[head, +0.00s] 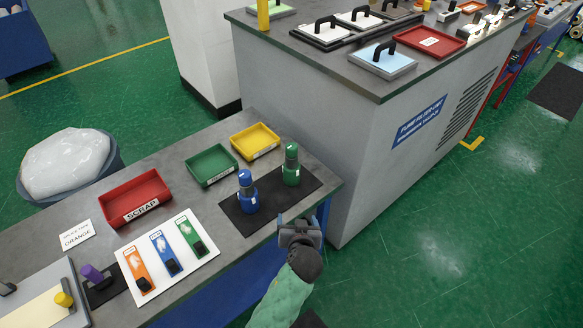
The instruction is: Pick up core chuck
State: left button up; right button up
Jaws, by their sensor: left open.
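Two upright stepped cylinders that look like core chucks stand on a black mat (228,207) at the right end of the grey bench. One is a blue chuck (248,194), the other a green chuck (291,167) behind and to its right. My left gripper (300,226) is at the bench's front edge, close in front of the mat and to the right of the blue chuck. It is open and apart from both chucks; its fingertips are hard to make out. My right gripper is not in view.
Red SCRAP tray (136,196), green tray (211,165) and yellow tray (254,140) line the bench's back. A white board (168,257) with orange, blue and green strips lies left of the mat. A large grey cabinet (370,130) stands beyond the bench's right end.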

aim_at(290, 166)
jog(key=i+j, duration=0.15)
jog(key=i, duration=0.3)
jog(key=i+j, duration=0.15)
jog(key=i, duration=0.3)
